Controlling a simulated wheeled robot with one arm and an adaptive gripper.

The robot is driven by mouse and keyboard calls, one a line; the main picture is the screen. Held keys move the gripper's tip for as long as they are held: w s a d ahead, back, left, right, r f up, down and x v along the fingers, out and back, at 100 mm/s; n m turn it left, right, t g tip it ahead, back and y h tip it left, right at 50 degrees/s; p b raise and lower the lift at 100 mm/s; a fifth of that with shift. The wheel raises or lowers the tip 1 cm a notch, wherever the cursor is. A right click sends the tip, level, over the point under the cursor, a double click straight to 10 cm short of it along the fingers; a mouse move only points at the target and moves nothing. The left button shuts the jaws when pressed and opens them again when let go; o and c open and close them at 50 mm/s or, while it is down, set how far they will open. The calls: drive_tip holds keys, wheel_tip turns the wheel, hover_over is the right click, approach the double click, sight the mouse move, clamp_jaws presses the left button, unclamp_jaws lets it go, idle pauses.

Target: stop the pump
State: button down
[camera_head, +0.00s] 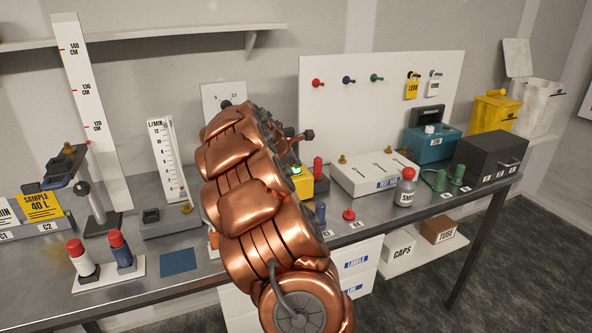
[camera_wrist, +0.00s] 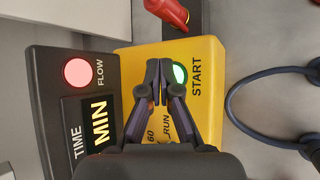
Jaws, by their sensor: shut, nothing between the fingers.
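A yellow box (camera_wrist: 209,58) marked START and RUN fills the middle of the wrist view. Its round green button (camera_wrist: 180,75) glows, with the word START beside it. My gripper (camera_wrist: 159,68) is shut and empty over the box, its fingertips just left of the green button; I cannot tell whether they touch the surface. The fingers partly cover the 60 and RUN print. A dark box (camera_wrist: 50,115) with a lit pinkish-red FLOW light (camera_wrist: 77,72) and a TIME MIN display adjoins on the left. In the head view, my copper arm hides much of the yellow box (camera_head: 322,186).
A red-handled item (camera_wrist: 172,12) lies above the yellow box in the wrist view, and a dark looped cable (camera_wrist: 240,95) is at right. In the head view, a white switch box (camera_head: 350,178), a SAMP bottle (camera_head: 405,190) and a dark box (camera_head: 490,155) stand rightward.

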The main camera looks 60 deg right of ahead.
sight(295, 170)
drive_tip(key=shift+f, duration=0.25)
idle(0.4)
drive_tip(key=shift+r, duration=0.15)
drive_tip(key=shift+r+p, duration=0.6)
drive_tip(key=shift+r, duration=0.1)
drive_tip(key=shift+r, duration=0.1)
drive_tip(key=shift+r+p, duration=1.65)
drive_tip(key=shift+r, duration=0.75)
